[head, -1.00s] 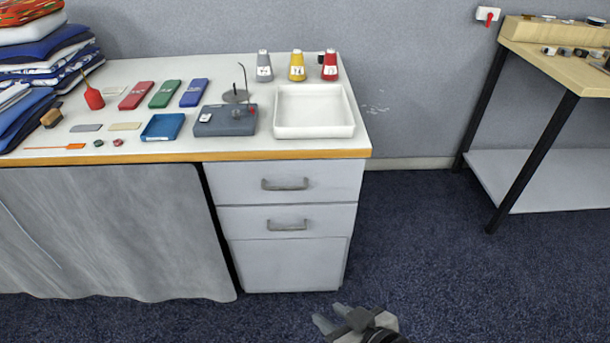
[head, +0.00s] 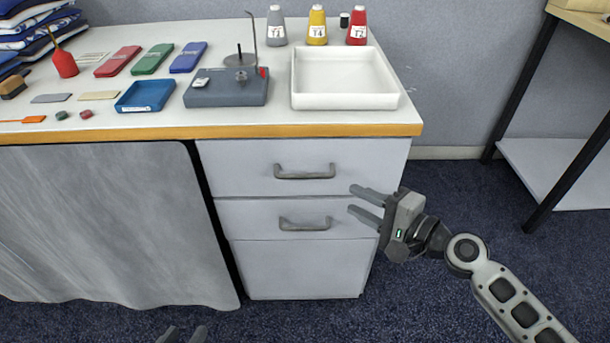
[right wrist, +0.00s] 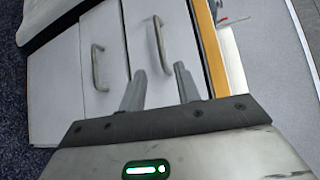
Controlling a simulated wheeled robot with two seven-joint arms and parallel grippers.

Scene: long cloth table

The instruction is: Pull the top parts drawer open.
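The top parts drawer (head: 235,167) is shut, just under the table's orange edge, with a grey bar handle (head: 305,172). My right gripper (head: 352,199) is open and empty, in front of the cabinet's right side, to the right of the handle and apart from it. In the right wrist view, the top drawer's handle (right wrist: 161,45) shows ahead of my right gripper (right wrist: 160,70), its near end between the two fingertips in the picture. My left gripper (head: 184,334) shows only its fingertips at the bottom edge; they are apart, with nothing seen between them.
A second drawer (head: 240,217) with a similar handle (head: 305,223) lies below, shut. A grey cloth (head: 110,220) hangs left of the cabinet. A white tray (head: 345,102) and a grey scale-like device (head: 226,94) stand above on the table.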

